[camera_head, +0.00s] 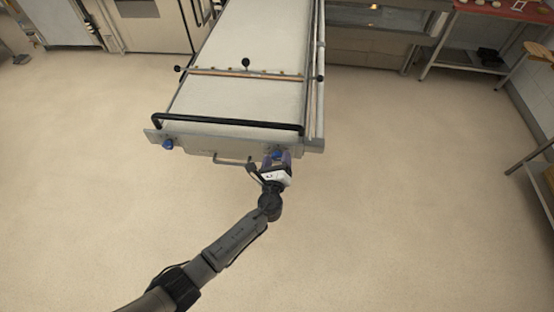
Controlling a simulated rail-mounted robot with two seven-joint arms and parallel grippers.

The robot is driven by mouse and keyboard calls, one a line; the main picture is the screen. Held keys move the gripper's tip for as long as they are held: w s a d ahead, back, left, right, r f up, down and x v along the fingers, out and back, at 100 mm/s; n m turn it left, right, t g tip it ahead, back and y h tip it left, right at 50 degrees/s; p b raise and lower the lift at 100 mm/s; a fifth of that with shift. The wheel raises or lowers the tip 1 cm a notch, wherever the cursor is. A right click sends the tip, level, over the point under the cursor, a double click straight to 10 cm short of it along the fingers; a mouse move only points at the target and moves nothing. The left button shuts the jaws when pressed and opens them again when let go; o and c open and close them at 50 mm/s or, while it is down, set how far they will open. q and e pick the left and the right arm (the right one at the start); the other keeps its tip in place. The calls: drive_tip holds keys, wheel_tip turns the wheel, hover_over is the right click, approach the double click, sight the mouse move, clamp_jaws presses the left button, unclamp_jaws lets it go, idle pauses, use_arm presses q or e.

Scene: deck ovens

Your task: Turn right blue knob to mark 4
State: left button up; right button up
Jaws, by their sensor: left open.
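The right blue knob (277,155) is on the front panel of a long flat loader (240,144), near its right end. My left gripper (276,163) is at this knob, with its fingers open around or just in front of it; I cannot tell if they touch it. The gripper partly hides the knob, and its mark cannot be read. A second blue knob (168,144) is on the left end of the same panel, with nothing near it. My right gripper is not in view.
A black bar handle (230,122) runs along the loader's near edge, above the knobs. A thin metal handle (230,161) sticks out below the panel, left of my gripper. Ovens and a table with a red top (505,9) stand at the back. The floor around is clear.

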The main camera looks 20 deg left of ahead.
use_arm(q)
drive_tip(key=v, duration=1.3)
drive_tip(key=shift+s, duration=0.4)
